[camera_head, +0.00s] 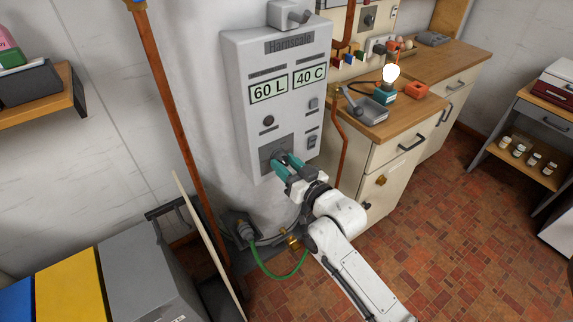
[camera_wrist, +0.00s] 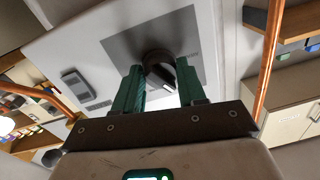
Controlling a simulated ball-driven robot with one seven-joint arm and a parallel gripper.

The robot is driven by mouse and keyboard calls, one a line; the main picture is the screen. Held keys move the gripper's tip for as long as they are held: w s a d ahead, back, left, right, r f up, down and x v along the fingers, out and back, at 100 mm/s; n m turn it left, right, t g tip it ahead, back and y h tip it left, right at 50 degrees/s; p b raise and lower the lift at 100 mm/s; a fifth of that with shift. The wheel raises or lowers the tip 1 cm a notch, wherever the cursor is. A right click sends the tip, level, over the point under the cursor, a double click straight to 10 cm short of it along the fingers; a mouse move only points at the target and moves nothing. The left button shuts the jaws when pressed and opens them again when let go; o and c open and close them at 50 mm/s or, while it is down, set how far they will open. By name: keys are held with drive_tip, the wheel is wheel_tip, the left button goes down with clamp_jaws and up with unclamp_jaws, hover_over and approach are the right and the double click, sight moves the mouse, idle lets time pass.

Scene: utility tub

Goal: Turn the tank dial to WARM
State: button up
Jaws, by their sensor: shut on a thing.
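The tank's control box (camera_head: 262,60) is pale grey, with two displays reading "60 L" and "40 C". A dark grey plate (camera_head: 268,152) sits low on its front. The tank dial (camera_wrist: 158,66) is a dark round knob with a pale mark, in the middle of that plate in the wrist view. My gripper (camera_head: 287,160) has teal fingers at the plate, one on each side of the dial, and is shut on it. The head view mostly hides the dial behind the fingers. I cannot read any WARM label or tell which setting the dial points to.
A copper pipe (camera_head: 173,120) runs down left of the box. At right, a wooden counter (camera_head: 395,122) holds a lit bulb (camera_head: 390,73) and small items. Yellow (camera_head: 72,293) and grey bins stand at lower left. The tiled floor (camera_head: 440,220) at right is clear.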

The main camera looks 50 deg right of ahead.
drive_tip(key=shift+c, duration=1.3)
drive_tip(key=shift+m, duration=0.4)
drive_tip(key=m, duration=0.3)
drive_tip(key=shift+m, duration=0.3)
drive_tip(key=m+p, duration=0.1)
drive_tip(key=m, duration=0.3)
drive_tip(key=shift+r+m, duration=0.1)
drive_tip(key=shift+m, duration=0.2)
drive_tip(key=shift+a+m+h+p, duration=0.1)
drive_tip(key=shift+m+h+p, duration=0.35)
drive_tip(key=shift+m, duration=1.05)
drive_tip(key=o, duration=1.1)
drive_tip(key=shift+c, duration=0.2)
